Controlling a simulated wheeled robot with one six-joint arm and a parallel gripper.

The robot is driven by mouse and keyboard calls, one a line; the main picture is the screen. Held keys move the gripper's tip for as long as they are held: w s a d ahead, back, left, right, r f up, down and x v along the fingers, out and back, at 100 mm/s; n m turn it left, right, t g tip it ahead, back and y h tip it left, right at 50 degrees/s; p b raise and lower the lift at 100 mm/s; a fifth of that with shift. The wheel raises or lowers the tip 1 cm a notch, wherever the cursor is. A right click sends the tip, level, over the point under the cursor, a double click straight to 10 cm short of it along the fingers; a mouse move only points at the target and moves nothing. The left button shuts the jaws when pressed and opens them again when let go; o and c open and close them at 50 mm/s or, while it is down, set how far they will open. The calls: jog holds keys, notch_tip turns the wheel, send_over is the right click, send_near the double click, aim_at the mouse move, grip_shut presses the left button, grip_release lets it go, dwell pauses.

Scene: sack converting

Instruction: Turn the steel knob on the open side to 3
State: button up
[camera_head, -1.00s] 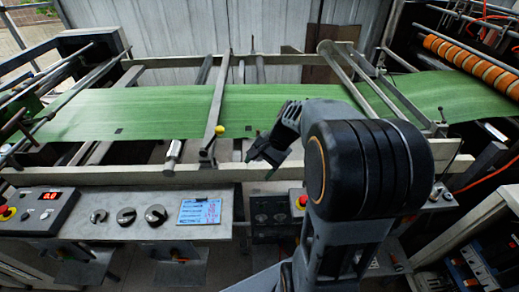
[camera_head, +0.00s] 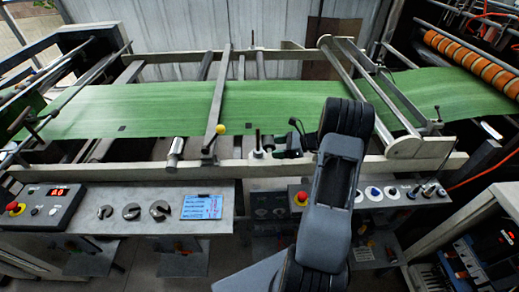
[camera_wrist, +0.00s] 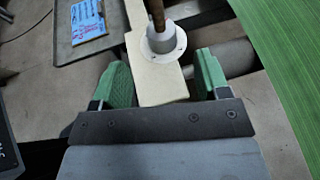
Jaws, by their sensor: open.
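A blue sheet (camera_head: 201,207) lies right of the knobs, and a red button (camera_head: 14,208) at far left. Green web (camera_head: 150,105) runs behind the beam. A yellow ball-topped lever (camera_head: 220,129) stands left of the rod. Blue and white dials (camera_head: 373,193) sit on the right panel.

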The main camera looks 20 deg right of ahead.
aim_at(259, 150)
jog(key=p+x, duration=0.1)
jog(key=x, duration=0.7)
jog(key=shift+c, duration=0.5)
jog(key=c, duration=0.8)
jog(key=shift+m+t, duration=0.3)
